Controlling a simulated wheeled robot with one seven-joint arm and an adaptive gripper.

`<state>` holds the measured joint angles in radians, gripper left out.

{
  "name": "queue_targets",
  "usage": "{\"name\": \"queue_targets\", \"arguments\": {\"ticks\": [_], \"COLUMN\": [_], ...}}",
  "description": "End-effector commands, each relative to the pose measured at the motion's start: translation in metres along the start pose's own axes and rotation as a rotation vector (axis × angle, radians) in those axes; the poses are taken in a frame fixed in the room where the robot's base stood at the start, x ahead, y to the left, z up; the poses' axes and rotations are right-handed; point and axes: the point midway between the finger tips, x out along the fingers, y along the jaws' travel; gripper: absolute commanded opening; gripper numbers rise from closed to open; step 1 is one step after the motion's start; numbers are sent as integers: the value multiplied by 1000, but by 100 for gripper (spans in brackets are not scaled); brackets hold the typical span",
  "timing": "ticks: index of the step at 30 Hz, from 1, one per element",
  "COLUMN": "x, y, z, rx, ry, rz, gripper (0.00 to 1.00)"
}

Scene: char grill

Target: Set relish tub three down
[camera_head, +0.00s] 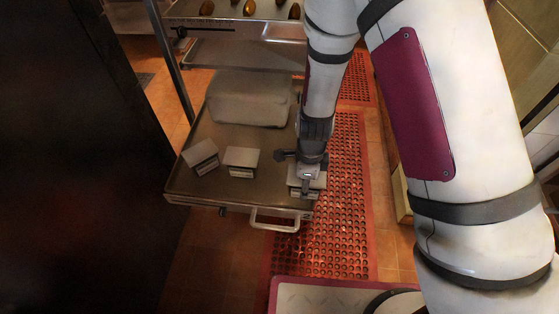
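Three small box-shaped tubs with pale tops are in view at the cart's top. One tub (201,154) sits turned at the left, and a second tub (242,161) sits beside it, a little apart. The third tub (318,182) is at the cart's front right corner, directly under my gripper (306,184). My gripper points down, with a finger in front of this tub and partly covering it. The far finger is hidden, so its grip is unclear. I cannot tell whether this tub touches the cart top.
The metal cart (215,190) has a front handle (275,222). A large grey block-like container (248,97) stands at its back. A shelf (240,32) with brown items is behind. A dark panel (80,170) fills the left; a red perforated mat (345,235) lies at right.

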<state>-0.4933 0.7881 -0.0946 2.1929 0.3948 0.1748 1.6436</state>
Motion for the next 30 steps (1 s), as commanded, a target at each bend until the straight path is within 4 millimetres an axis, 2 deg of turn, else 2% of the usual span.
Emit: {"name": "queue_targets", "arguments": {"ticks": [6,12,18,26,30], "x": [6,9,12,43,44], "y": [-41,-67,-74,-74,-75], "z": [37,60,66,66,66], "rx": [-5,-3,-1,0,-1], "ry": [-1,-1,1,1,-1], "rz": [-3,-2,1,2,-1], "gripper": [11,11,11,11,11]}}
